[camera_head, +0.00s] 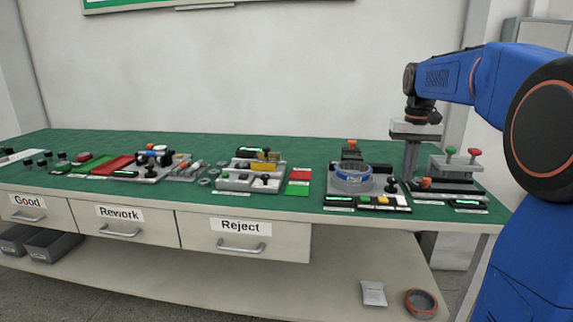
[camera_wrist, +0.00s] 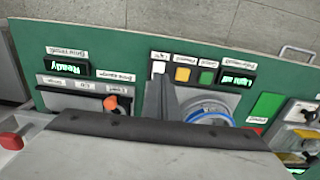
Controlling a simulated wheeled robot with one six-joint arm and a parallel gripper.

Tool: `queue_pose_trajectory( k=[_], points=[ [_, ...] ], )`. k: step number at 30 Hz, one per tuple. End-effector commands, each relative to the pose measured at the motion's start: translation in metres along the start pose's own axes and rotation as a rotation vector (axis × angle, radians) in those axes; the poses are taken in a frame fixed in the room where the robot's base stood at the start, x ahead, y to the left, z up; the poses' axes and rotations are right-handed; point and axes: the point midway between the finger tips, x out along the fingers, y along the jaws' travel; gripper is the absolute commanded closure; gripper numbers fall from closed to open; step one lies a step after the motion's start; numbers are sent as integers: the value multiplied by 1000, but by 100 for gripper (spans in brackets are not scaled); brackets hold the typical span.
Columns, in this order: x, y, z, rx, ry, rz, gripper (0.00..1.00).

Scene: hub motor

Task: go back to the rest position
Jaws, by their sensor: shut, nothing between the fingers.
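My gripper (camera_head: 410,176) hangs from my blue arm, pointing down over the right part of the green-topped bench (camera_head: 270,143). Its grey fingers are together with nothing between them. They also show in the wrist view (camera_wrist: 160,88), partly hidden by the wide grey gripper body. In the head view the fingers appear between a round grey fixture with a blue ring (camera_head: 353,171) and a station with green and red knobs (camera_head: 456,163). In the wrist view, the blue ring (camera_wrist: 208,112) is just right of the fingers. I cannot tell the height of the fingertips above the bench.
An orange knob (camera_wrist: 117,103) is near the fingers, beside a "Ready" display (camera_wrist: 67,67). A row of push buttons (camera_head: 382,201) lies at the front edge. Other fixtures, a red tray (camera_head: 115,164) and labelled drawers (camera_head: 120,221) are to the left.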

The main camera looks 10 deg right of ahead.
Motion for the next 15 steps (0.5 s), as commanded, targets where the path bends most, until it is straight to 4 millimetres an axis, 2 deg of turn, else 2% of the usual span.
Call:
queue_pose_trajectory(
  k=[5, 15],
  points=[
    [1, -15, 35, -28, 40, 0, 100],
    [24, -47, 133, -105, 152, -7, 100]
  ],
)
